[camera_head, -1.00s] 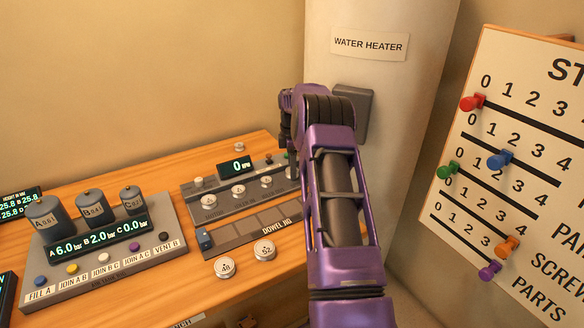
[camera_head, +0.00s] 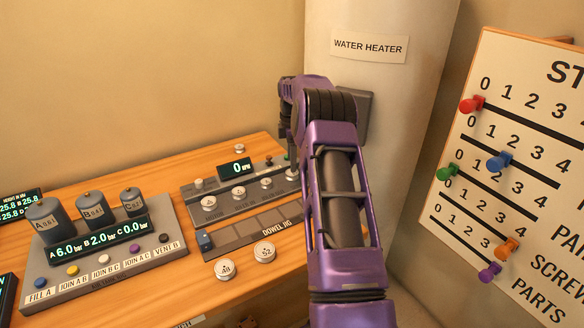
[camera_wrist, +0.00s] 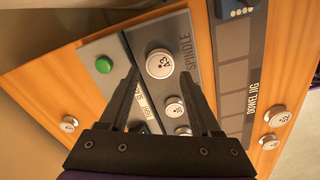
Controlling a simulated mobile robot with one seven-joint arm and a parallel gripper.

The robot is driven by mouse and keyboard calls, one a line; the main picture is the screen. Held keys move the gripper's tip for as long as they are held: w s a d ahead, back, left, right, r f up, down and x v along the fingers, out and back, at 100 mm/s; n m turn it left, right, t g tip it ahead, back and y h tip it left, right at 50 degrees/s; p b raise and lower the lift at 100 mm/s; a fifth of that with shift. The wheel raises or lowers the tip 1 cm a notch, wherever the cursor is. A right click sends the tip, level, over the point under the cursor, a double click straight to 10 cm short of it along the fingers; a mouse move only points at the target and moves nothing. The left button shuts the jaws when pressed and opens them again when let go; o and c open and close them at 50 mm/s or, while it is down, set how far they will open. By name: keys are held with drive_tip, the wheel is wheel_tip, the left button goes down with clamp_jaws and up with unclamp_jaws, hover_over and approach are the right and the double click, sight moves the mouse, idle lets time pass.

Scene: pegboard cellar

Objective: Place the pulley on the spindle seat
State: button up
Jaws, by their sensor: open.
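Several pale numbered discs look like pulleys; which one the task means cannot be told. One marked 43 (camera_wrist: 159,64) sits on the grey panel beside the word SPINDLE (camera_wrist: 186,50), covering the seat there. My gripper (camera_wrist: 159,76) is open and empty, its fingertips spread to either side of that disc in the wrist view, apparently above it. In the head view this disc (camera_head: 292,174) shows at the panel's right end, below my wrist. Two more discs (camera_wrist: 174,107) sit along the same panel. My arm hides part of this area in the head view.
Loose discs lie on the wooden bench: two in front (camera_head: 264,252) and one behind (camera_head: 239,148). The dowel jig (camera_head: 214,252) lies before the panel. A tank console (camera_head: 80,270) stands left. The water heater (camera_head: 380,75) rises close behind my arm; a pegged board (camera_head: 500,200) is at right.

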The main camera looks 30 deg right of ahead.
wheel_tip(320, 180, up, 8)
drive_tip(key=shift+p, duration=0.35)
drive_tip(key=shift+r, duration=0.1)
